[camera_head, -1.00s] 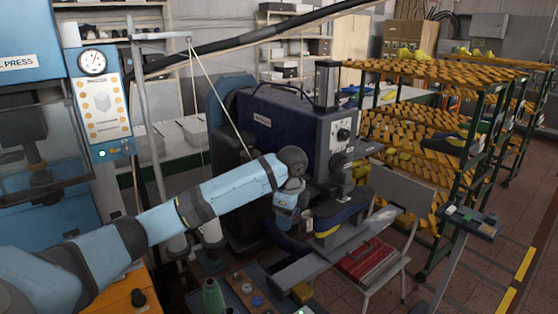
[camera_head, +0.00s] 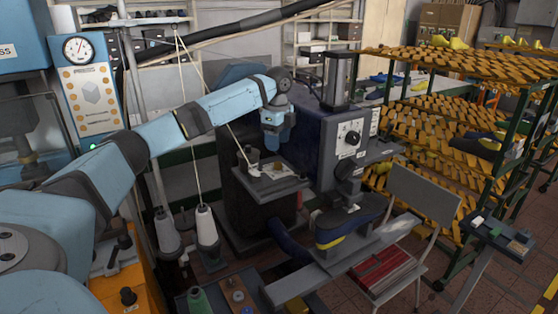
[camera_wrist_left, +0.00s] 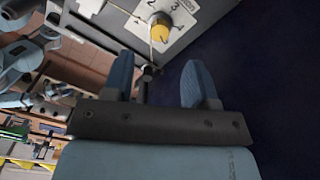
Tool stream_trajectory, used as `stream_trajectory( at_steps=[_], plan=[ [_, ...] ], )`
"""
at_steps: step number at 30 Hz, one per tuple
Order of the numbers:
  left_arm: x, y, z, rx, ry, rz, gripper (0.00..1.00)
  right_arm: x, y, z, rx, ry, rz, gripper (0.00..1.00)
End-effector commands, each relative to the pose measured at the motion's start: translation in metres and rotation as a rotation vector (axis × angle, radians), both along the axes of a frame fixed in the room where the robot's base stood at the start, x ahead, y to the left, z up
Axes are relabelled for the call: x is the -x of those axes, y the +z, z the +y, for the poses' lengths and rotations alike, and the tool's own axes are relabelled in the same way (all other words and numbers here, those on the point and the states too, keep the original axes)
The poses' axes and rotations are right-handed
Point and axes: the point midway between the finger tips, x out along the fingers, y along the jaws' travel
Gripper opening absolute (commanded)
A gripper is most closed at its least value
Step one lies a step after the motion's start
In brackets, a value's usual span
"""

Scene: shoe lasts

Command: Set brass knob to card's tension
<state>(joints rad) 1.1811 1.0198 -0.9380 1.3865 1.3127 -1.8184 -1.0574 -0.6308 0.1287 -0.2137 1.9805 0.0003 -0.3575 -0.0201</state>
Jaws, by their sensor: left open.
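The yellow brass knob (camera_wrist_left: 160,30) sits on a white dial plate marked with numerals, among them 2, 3 and 4, at the top of the left wrist view. My left gripper (camera_wrist_left: 160,82) has its two blue fingers apart and empty, below the knob in that picture and not touching it. In the head view my left gripper (camera_head: 277,143) hangs beside the dark blue machine (camera_head: 312,140). A white dial plate (camera_head: 350,130) with a knob shows on the machine's grey front. I cannot make out the tension card.
A grey plate (camera_head: 283,186) juts out below my left gripper. A shoe last (camera_head: 345,222) sits on the machine's lower arm. Thread cones (camera_head: 206,226) and a cord stand left. A chair with a red item (camera_head: 383,272) and shoe racks (camera_head: 440,120) stand right.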

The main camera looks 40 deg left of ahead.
Motion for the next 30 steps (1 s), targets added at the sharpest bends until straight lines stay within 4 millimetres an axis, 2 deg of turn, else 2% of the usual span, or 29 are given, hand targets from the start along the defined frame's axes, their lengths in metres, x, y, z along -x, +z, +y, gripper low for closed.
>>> stream_trajectory(
  at_steps=[6,12,16,24,30],
  plan=[
    [0.001,-0.044,0.000,0.000,0.000,0.003,0.53,-0.001,0.011,-0.002,0.000,-0.007,-0.003,0.64],
    [0.000,-0.069,0.000,-0.001,0.000,0.001,0.53,-0.005,0.014,-0.003,-0.013,-0.026,0.000,0.64],
    [0.000,-0.075,0.000,0.000,0.000,0.000,0.53,-0.008,0.013,-0.001,-0.023,-0.038,0.000,0.64],
    [0.000,-0.077,0.000,0.000,0.000,0.000,0.53,-0.005,0.008,-0.001,-0.022,-0.037,0.009,0.64],
    [0.000,-0.077,0.000,0.000,0.000,0.000,0.07,-0.004,0.008,-0.001,-0.019,-0.033,0.011,0.64]
  ],
)
